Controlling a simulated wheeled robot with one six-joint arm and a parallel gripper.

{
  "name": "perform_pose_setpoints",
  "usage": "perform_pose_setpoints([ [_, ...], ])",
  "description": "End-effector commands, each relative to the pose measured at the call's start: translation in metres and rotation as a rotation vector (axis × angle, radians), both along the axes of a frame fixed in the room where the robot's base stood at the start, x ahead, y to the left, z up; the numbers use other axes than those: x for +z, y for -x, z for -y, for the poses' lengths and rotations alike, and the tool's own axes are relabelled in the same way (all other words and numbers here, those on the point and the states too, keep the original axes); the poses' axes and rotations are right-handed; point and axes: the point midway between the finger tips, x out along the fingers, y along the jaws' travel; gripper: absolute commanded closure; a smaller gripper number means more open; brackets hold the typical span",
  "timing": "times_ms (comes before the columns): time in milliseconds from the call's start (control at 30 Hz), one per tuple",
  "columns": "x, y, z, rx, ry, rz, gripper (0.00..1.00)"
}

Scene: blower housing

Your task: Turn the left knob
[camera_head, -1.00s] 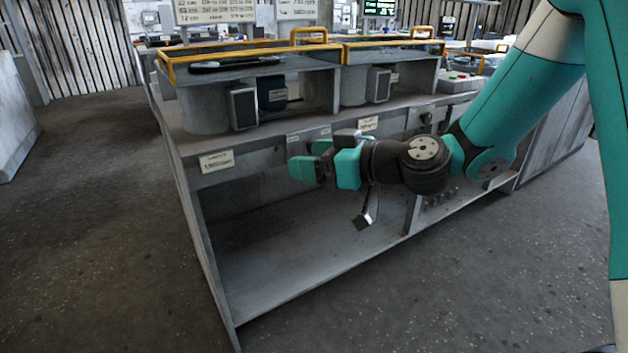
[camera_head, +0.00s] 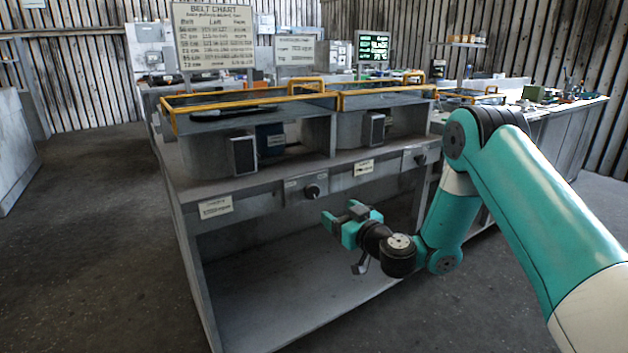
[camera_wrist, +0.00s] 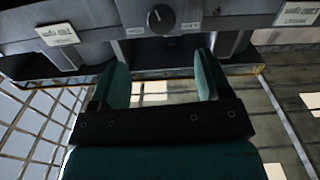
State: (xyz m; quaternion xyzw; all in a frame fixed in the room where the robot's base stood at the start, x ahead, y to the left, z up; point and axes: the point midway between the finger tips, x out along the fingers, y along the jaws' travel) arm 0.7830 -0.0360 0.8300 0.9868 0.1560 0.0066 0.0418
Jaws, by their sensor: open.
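The left knob (camera_head: 313,191) is a dark round knob on the front panel of the workbench, below the left blower housing. It also shows in the wrist view (camera_wrist: 160,17) at the top, with a light pointer line on it. A second knob (camera_head: 420,159) sits further right on the same front. My gripper (camera_head: 341,214) is open and empty, below and to the right of the left knob in the head view. In the wrist view its two teal fingers (camera_wrist: 162,76) stand apart, with the knob beyond their tips and not touched.
The workbench has an open lower shelf (camera_head: 270,290) under the knob panel. Paper labels (camera_head: 215,207) are stuck on its front edge. Yellow-railed trays (camera_head: 245,100) stand on top. A belt chart (camera_head: 213,38) stands behind. Floor to the left is clear.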

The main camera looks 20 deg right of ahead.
Motion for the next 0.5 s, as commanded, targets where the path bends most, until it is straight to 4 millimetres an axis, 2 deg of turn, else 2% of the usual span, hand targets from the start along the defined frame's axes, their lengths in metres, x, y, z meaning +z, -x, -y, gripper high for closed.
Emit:
perform_pose_setpoints([
  [33,0.007,-0.003,-0.002,0.002,0.000,-0.002,0.29],
  [500,0.003,-0.081,-0.029,0.005,0.003,0.004,0.29],
])
